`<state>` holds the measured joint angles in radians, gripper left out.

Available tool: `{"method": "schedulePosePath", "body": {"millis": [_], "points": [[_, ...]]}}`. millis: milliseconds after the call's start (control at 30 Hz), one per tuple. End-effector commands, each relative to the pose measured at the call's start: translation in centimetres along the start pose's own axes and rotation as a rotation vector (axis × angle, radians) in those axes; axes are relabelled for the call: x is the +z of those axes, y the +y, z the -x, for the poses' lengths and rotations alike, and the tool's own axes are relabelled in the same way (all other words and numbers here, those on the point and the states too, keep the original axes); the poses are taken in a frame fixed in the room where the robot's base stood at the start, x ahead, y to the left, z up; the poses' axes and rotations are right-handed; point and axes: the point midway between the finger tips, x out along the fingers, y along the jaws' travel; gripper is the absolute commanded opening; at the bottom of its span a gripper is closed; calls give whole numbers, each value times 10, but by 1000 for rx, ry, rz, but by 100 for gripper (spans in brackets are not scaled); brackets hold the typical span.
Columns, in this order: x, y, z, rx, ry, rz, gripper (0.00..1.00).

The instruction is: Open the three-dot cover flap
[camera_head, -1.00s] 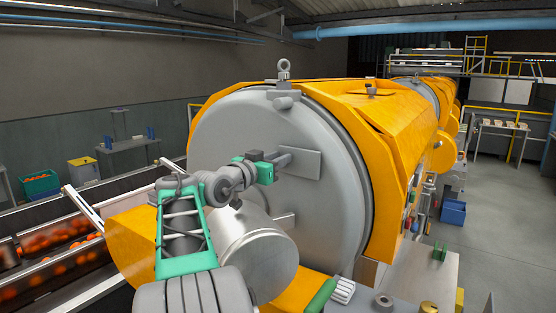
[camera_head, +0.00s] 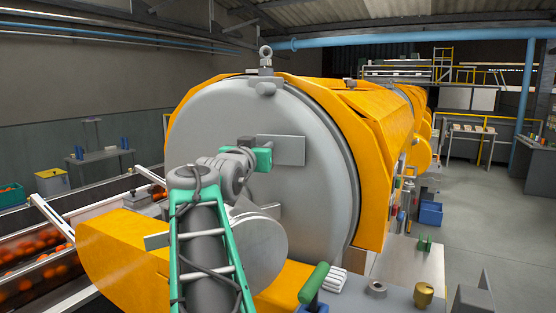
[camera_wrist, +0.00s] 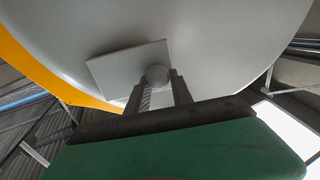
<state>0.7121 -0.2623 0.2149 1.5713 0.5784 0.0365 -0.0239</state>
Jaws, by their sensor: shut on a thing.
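A flat grey rectangular plate (camera_head: 288,151) sits on the round grey end face (camera_head: 215,120) of the big machine. The wrist view shows the same plate (camera_wrist: 112,68) with a round knob (camera_wrist: 157,76) at its edge. My gripper (camera_head: 266,158) is at the plate's left side. In the wrist view its two fingers (camera_wrist: 158,88) are closed around the knob. I see no three dots on the plate, so I cannot tell for sure that it is the named flap. The plate appears to lie flat against the face.
Orange housing (camera_head: 345,110) surrounds the drum. A grey cylinder (camera_head: 258,250) and a green-handled lever (camera_head: 314,282) are below my arm. A conveyor of oranges (camera_head: 40,265) runs at left. Open floor (camera_head: 490,210) lies to the right.

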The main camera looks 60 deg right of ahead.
Motion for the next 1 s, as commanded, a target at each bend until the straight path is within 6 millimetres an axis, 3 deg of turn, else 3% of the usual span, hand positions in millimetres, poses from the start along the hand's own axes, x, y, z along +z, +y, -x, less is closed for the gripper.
{"method": "schedulePosePath", "body": {"millis": [233,267,500,800,1000], "points": [[0,-1,0,-2,-2,2,0],[0,-1,0,-2,-2,2,28],[0,0,0,1,-3,2,48],[0,1,2,2,-2,1,49],[3,-1,36,-3,1,-1,49]]}}
